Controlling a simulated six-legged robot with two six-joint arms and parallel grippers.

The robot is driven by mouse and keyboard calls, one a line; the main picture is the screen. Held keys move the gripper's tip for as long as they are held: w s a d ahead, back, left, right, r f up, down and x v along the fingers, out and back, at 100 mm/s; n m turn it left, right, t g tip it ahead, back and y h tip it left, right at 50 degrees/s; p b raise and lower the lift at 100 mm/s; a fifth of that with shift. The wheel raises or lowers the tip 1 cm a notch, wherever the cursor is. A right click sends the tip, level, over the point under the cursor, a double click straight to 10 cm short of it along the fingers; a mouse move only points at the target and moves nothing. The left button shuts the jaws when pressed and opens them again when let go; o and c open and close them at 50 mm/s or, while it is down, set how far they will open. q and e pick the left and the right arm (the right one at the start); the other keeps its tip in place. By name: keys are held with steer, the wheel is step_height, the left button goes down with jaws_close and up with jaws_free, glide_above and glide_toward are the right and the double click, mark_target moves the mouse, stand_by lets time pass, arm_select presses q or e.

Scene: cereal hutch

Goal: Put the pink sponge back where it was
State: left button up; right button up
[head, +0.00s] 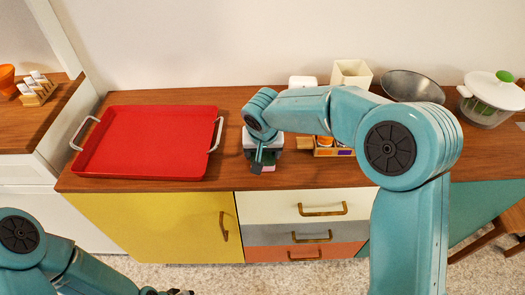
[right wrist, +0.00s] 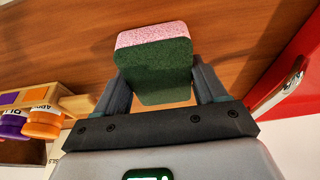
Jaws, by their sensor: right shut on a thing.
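The pink sponge (right wrist: 152,35) has a pink layer and a dark green layer. It sits between the two fingers of my right gripper (right wrist: 157,82) in the right wrist view, with wood surface beyond it. In the head view my right gripper (head: 259,164) points down over the counter, just right of the red tray, and a little pink of the sponge (head: 268,169) shows by the fingers. I cannot tell whether the sponge touches the counter. Only a dark bit of my left gripper (head: 168,291) shows at the bottom edge.
A red tray (head: 150,140) with metal handles lies left of my right gripper. A box of small jars (head: 333,149) stands to its right. Behind are a cream square container (head: 351,73) and a dark bowl (head: 412,86).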

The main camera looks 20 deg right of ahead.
steer(key=shift+f, duration=0.25)
steer(key=o, duration=0.9)
steer(key=shift+r, duration=0.1)
steer(key=shift+o, duration=0.2)
steer(key=shift+r, duration=0.45)
steer(key=p+v, duration=0.1)
steer(key=v, duration=1)
steer(key=shift+s+r, duration=0.2)
